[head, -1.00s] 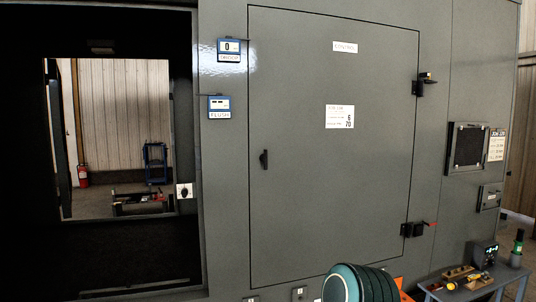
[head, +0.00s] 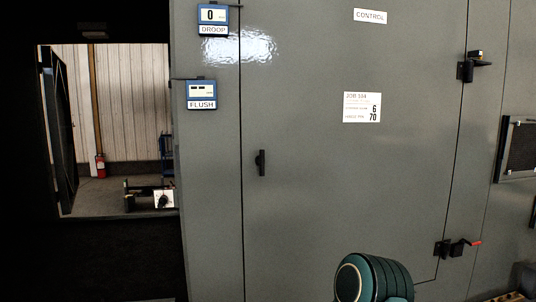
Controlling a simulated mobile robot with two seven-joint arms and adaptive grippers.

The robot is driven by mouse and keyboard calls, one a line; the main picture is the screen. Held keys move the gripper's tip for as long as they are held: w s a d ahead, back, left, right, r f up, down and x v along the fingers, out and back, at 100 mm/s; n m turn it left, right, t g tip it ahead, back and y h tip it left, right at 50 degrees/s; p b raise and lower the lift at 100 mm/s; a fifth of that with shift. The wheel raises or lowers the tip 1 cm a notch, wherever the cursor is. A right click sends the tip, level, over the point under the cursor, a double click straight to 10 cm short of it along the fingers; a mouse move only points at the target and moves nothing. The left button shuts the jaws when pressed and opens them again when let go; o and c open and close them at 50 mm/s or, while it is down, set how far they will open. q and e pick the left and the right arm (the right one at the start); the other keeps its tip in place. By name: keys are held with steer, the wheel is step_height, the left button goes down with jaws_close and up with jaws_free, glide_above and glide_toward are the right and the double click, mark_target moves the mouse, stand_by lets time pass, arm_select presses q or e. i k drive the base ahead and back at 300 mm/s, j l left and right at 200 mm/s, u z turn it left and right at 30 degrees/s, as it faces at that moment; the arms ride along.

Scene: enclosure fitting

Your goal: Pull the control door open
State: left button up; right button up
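The control door (head: 330,190) is a large grey panel marked CONTROL, and it sits closed in the grey enclosure. A small black handle (head: 260,163) is on its left side. A job label (head: 362,107) is on the door. Neither of my grippers shows. A teal ribbed part of my arm is at the bottom, right of centre, well below the handle.
Two small displays, DROOP (head: 213,18) and FLUSH (head: 201,94), are mounted left of the door. A dark opening at left shows a room with a red extinguisher (head: 100,165). A vent (head: 520,150) is at the right edge.

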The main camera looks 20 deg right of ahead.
mark_target(353, 106)
steer(key=i+l, duration=0.3)
steer(key=l, duration=0.15)
steer(key=i+l+u, duration=0.1)
steer(key=i+l, duration=0.2)
steer(key=l, duration=0.15)
